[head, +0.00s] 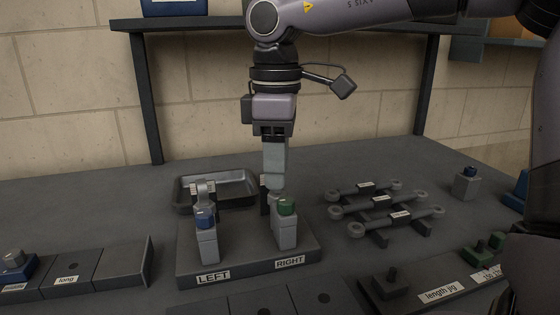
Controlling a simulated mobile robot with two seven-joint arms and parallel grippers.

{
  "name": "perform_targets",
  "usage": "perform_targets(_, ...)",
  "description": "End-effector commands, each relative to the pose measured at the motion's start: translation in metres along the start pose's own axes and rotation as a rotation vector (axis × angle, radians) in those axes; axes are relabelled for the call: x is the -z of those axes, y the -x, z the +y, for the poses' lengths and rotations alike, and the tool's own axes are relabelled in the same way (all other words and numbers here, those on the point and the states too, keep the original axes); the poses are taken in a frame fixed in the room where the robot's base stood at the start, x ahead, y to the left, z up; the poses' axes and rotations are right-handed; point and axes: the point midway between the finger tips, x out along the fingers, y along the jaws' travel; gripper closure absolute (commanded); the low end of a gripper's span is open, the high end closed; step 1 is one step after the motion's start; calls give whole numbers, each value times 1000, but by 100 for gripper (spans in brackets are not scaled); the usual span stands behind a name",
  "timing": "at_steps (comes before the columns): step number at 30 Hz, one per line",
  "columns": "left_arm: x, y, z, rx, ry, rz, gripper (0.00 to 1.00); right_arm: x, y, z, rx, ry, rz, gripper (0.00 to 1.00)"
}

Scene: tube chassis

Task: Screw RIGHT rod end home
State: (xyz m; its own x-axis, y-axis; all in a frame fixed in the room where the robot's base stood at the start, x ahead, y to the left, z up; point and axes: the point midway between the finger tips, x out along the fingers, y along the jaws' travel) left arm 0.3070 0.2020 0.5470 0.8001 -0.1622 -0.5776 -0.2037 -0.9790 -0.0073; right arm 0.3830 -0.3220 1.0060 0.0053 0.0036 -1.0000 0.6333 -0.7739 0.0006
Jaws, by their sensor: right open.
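My right gripper (272,193) points straight down at the RIGHT post, with its fingertips around the top of that post and partly hidden behind it. It is open. The RIGHT post (285,232) is a grey block with a green collar (287,207). The right rod end is small and mostly hidden by the fingers, so I cannot tell how far it is screwed in. The LEFT post (207,246) has a blue collar (205,219) and a grey rod end (204,188) above it. Both posts stand upright on a dark labelled base (246,270). My left gripper is out of view.
A metal tray (238,182) lies behind the posts. Several finished-looking rods (396,214) rest on a rack to the right. A length jig (410,293) is at the front right, and dark blocks (122,263) are at the left. A shelf frame (146,95) stands behind.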

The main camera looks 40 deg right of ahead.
Motion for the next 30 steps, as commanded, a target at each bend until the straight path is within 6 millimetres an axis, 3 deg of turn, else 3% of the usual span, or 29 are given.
perform_targets(1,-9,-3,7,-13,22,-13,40,0,2,0,0,0,1,58)
perform_targets(8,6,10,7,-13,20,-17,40,0,24,0,0,0,0,58)
perform_targets(14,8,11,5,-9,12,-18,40,0,27,0,0,15,0,58)
perform_targets(30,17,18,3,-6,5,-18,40,0,28,0,1,519,1,58)
